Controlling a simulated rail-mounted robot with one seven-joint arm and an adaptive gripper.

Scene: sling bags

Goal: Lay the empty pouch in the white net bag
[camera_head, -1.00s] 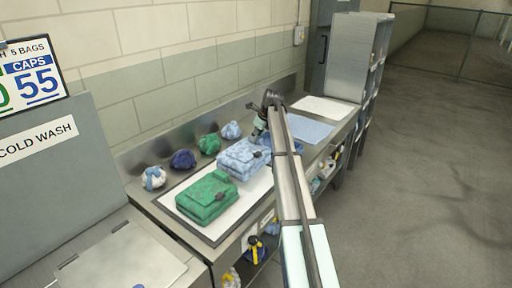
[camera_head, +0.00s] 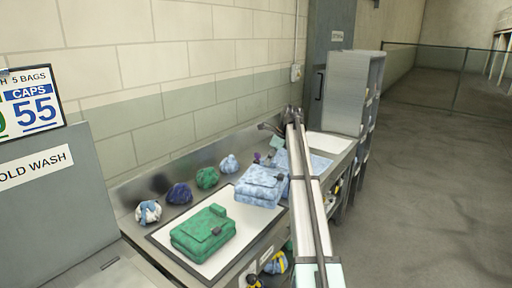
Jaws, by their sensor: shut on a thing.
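My gripper (camera_head: 273,138) is at the back of the counter, beyond the light-blue folded bag. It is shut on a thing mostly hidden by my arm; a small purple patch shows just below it. I cannot tell whether this is the empty pouch. A green folded bag (camera_head: 203,236) and the light-blue folded bag (camera_head: 261,187) lie on a white dark-edged mat (camera_head: 238,233). A white-and-blue bundle (camera_head: 148,212) sits at the left by the wall. A flat white piece (camera_head: 328,145) lies at the counter's far end. I cannot tell which is the white net bag.
Navy (camera_head: 179,194), green (camera_head: 207,178) and light-blue (camera_head: 229,164) bundles line the wall. A flat light-blue piece (camera_head: 319,165) lies right of my arm. A grey shelf unit (camera_head: 350,92) stands beyond the counter. Items sit on shelves below. The floor at right is clear.

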